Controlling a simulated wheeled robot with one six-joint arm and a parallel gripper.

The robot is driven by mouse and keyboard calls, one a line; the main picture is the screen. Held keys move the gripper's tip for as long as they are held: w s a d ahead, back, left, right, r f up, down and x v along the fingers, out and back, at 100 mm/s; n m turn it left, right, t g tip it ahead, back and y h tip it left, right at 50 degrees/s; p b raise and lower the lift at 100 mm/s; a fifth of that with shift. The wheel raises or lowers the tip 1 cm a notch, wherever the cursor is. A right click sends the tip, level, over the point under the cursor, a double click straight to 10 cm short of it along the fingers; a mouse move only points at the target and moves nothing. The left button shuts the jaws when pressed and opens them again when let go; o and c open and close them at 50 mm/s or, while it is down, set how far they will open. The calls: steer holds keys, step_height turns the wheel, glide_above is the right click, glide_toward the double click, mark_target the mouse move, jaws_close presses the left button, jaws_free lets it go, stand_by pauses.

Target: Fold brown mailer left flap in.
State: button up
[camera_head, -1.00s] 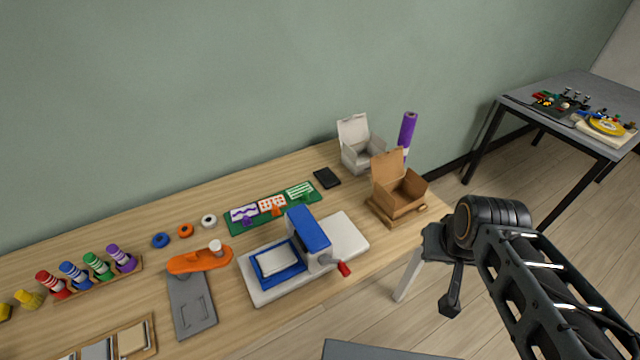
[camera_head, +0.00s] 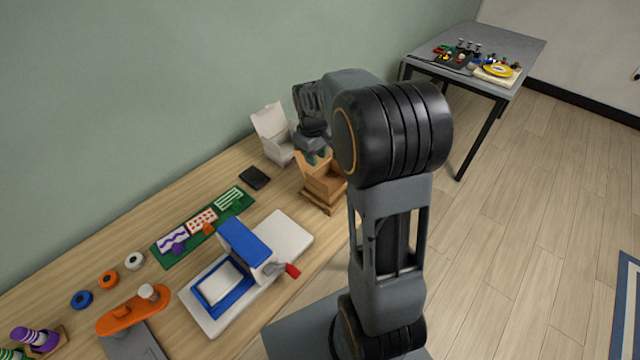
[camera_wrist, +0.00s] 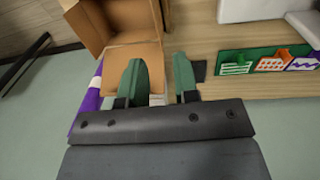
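The brown mailer (camera_head: 328,188) stands open at the right end of the bench, its lid raised at the back. In the wrist view its lid panel (camera_wrist: 120,60) and inside fill the upper left. I cannot clearly tell its left flap apart from the walls. My gripper (camera_wrist: 160,80) has its two green fingers spread, with a gap between them. One finger overlaps the lid panel in the picture; the other is just past its edge. I cannot tell if either touches. In the head view my gripper (camera_head: 317,155) is at the raised lid, partly hidden by my arm.
A white open box (camera_head: 276,145) stands close to the mailer, with a black flat item (camera_head: 254,177) beside it. A purple roll (camera_wrist: 88,100) is near the lid. A blue-and-white press (camera_head: 245,260) and green card board (camera_head: 203,225) lie further left.

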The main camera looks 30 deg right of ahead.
mark_target(320, 189)
steer(key=f, duration=0.4)
steer(key=d+f, duration=0.1)
steer(key=f, duration=0.4)
steer(key=w+f, duration=0.1)
steer(key=f, duration=0.4)
steer(key=shift+d+f+p, duration=0.25)
steer(key=shift+d+p, duration=0.1)
steer(key=shift+p, duration=0.05)
steer(key=shift+c, duration=0.2)
jaws_close()
